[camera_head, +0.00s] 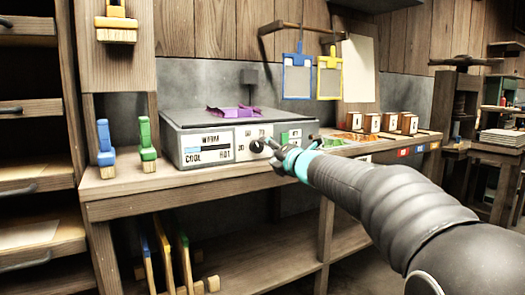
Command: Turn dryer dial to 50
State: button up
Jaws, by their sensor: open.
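The dryer (182,118) is a grey box on the wooden bench. Its white front panel has a gauge (207,150) marked WARM, COOL and HOT, with a blue bar. To the right of the gauge are small markings too blurred to read. A round black knob (257,146), which looks like the dial, shows at the front of the panel. My gripper (272,155), dark with a teal band behind it, is open at the right part of the panel, close to the knob. I cannot tell whether it touches the knob. It partly hides the panel's lower right.
A purple piece (232,111) lies on top of the dryer. Blue (105,143) and green (147,139) handled tools stand to its left. Blue (297,77) and yellow (329,77) framed moulds hang behind. Several small wooden boxes (390,122) stand at right.

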jog(key=v, duration=0.6)
jog(key=shift+s+d, duration=0.2)
jog(key=shift+s, duration=0.1)
